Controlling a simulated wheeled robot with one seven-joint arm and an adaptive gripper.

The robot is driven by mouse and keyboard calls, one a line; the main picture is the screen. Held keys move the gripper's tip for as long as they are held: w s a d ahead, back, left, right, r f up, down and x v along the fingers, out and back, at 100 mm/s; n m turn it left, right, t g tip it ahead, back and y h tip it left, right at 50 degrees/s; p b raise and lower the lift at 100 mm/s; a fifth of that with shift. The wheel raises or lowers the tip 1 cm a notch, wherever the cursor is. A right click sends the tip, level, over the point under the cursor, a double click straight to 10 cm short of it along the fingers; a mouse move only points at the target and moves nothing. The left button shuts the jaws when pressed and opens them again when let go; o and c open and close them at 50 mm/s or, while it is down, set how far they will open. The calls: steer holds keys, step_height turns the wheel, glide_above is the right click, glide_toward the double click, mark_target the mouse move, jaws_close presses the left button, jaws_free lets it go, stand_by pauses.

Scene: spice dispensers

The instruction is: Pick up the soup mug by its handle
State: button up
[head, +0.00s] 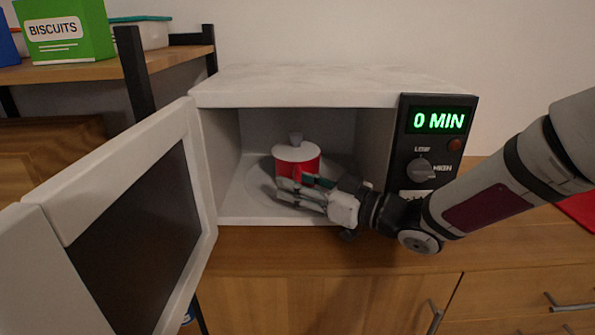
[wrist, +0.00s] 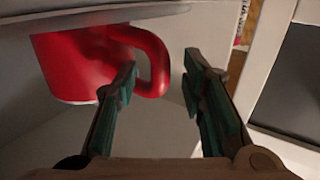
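The red soup mug (head: 310,164) stands inside the open microwave, with a white lid (head: 296,152) and knob on top. In the wrist view the mug (wrist: 75,65) is at the upper left, and its red handle (wrist: 157,60) points right toward my fingers. My gripper (head: 297,190) reaches into the microwave in front of the mug. In the wrist view my gripper (wrist: 160,78) is open, with one finger on each side of the handle's outer curve. The left finger overlaps the handle's opening in the picture; I cannot tell whether it touches. The mug's base is partly hidden in the head view.
The microwave (head: 300,85) stands on a wooden counter (head: 300,245). Its door (head: 195,235) is swung open to the left. Its display reads 0 MIN. A shelf with a green biscuits box (head: 85,45) is at the upper left. The cavity walls are close around my gripper.

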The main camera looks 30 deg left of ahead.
mark_target(297, 166)
jaws_close()
steer(key=shift+r, duration=0.1)
steer(key=shift+r+p, duration=0.7)
steer(key=shift+r, duration=1.1)
steer(key=s+d+p, duration=0.1)
steer(key=s+d, duration=0.2)
steer(key=s, duration=0.4)
steer(key=s+d+r+p, duration=0.1)
steer(key=s+d, duration=0.2)
steer(key=s, duration=0.4)
steer(key=shift+s+d+r, duration=0.15)
steer(key=shift+s+r, duration=0.05)
steer(key=shift+s, duration=0.2)
